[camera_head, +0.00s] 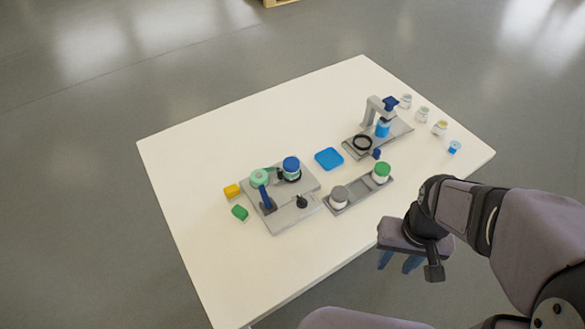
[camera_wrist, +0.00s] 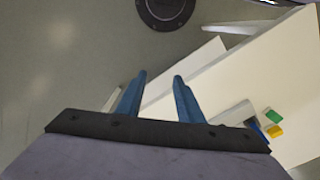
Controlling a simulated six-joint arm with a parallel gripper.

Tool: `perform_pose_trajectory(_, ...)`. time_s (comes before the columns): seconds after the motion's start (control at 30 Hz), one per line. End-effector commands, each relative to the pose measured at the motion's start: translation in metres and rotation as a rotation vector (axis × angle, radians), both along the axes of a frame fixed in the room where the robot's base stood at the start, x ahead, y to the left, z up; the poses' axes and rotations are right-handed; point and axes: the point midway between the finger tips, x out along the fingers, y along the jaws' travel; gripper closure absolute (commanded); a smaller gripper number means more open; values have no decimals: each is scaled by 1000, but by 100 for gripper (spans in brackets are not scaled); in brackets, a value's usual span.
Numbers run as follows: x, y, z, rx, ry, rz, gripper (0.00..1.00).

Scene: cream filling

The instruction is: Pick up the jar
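Several jar-like containers stand on the white table; I cannot tell which one is the task's jar. A green-lidded jar (camera_head: 381,173) and a grey-lidded jar (camera_head: 339,198) stand on a narrow grey tray (camera_head: 358,196). A blue-lidded jar (camera_head: 291,168) stands in a black ring on the left grey station (camera_head: 282,216). My gripper (camera_head: 400,262) is off the table's front right edge, apart from all of them. Its two blue fingers also show in the wrist view (camera_wrist: 160,78), spread apart with nothing between them.
Small pots (camera_head: 422,114) line the table's right edge. A grey press-like stand (camera_head: 376,110) is at the back right. A blue square tray (camera_head: 328,159) lies mid-table. Yellow (camera_head: 232,191) and green (camera_head: 240,212) blocks lie left. The table's left and front are bare.

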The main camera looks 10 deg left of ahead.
Motion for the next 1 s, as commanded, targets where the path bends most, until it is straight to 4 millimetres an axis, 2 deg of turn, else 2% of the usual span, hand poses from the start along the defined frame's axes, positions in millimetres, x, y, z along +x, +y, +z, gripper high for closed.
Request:
perform_pose_trajectory(0.1, 0, 0, 0, 0, 0, 0, 64)
perform_pose_trajectory(0.2, 0, 0, 0, 0, 0, 0, 40)
perform_pose_trajectory(0.23, 0, 0, 0, 0, 0, 0, 39)
perform_pose_trajectory(0.53, 1, 1, -1, 2, -4, 3, 39)
perform_pose_trajectory(0.67, 16, 14, -8, 23, -45, 23, 39)
perform_pose_trajectory(0.77, 40, 37, -19, 59, -122, 54, 39)
perform_pose_trajectory(0.87, 75, 73, -32, 109, -238, 92, 39)
perform_pose_trajectory(1.0, 127, 136, -47, 176, -440, 137, 39)
